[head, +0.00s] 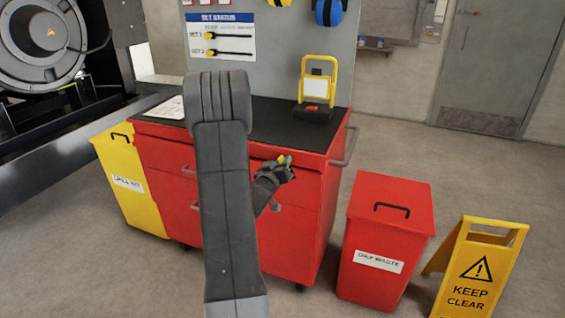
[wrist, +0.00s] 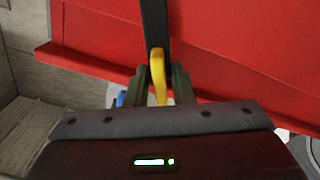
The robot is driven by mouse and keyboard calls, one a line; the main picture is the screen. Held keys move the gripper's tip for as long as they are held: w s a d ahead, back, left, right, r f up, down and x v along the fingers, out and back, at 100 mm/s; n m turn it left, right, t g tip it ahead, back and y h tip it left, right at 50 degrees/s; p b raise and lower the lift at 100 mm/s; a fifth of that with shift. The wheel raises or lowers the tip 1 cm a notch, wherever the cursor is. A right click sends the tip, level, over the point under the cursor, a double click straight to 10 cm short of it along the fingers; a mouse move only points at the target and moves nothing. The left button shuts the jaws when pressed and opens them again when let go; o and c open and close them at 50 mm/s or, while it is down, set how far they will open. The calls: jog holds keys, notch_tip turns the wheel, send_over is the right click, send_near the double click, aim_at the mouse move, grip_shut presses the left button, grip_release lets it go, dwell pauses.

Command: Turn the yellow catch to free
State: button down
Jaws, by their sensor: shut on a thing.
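My gripper (head: 284,168) is in front of the red cabinet's front, just below its dark top, in the head view. In the wrist view my gripper (wrist: 158,88) has its two dark fingers closed on a yellow piece. I take this piece to be the yellow catch (wrist: 157,66); it has a rounded upper end and meets a dark bar (wrist: 154,25) running up out of the picture. Its lower part is hidden by my gripper. In the head view a small yellow bit, the catch (head: 281,158), shows at the fingertips. Whether it is turned to free cannot be told.
The red cabinet (head: 165,185) has a black top (head: 275,119) with a yellow-framed device (head: 317,90). A yellow bin (head: 128,200) stands left, a red bin (head: 385,240) right, and a yellow floor sign (head: 475,270) beyond it. Floor shows between cabinet and red bin.

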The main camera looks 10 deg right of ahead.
jog(key=shift+n, duration=0.5)
jog(key=c, duration=1.5)
grip_release()
